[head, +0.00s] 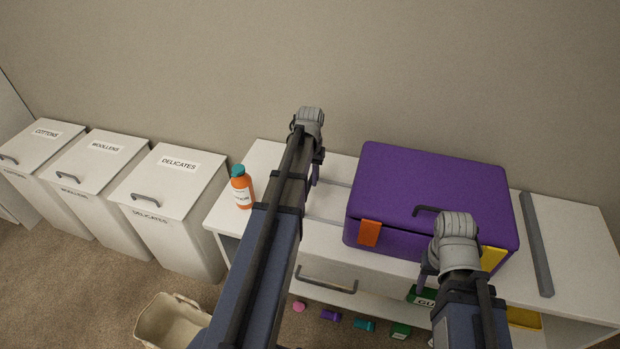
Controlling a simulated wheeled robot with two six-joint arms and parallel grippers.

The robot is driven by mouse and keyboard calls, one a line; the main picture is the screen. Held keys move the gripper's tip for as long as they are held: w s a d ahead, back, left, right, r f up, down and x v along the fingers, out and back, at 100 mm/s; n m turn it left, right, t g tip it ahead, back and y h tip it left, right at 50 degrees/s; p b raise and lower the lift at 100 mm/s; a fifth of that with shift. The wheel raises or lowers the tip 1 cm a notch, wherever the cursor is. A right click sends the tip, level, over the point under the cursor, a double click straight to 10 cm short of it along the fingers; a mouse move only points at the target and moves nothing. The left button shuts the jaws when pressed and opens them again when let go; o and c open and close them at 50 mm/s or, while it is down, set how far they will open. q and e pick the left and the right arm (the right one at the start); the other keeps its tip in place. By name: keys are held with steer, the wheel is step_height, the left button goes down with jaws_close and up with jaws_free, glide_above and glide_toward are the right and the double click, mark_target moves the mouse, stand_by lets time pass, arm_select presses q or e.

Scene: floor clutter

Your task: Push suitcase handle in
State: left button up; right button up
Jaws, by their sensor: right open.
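The purple suitcase (430,190) lies flat on a white bench, with an orange latch and a yellow latch on its front. Two thin grey rods (325,220) come out of its left side, apparently its pull-out handle; their far ends are hidden behind my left arm. A dark carry handle (427,210) is near the front edge of the suitcase. My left gripper (317,170) is left of the suitcase, above or beside the rods; its jaws are seen too edge-on to judge. My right gripper (430,268) is open at the suitcase's front, between the latches; contact is unclear.
A grey bar (537,245) lies on the bench right of the suitcase. An orange bottle (242,188) with a teal cap stands at the bench's left end. Labelled white bins (165,185) stand further left. A beige basket (172,322) and several small coloured items are low in front.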

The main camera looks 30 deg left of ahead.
arm_select(q)
jaws_close()
stand_by(1.0)
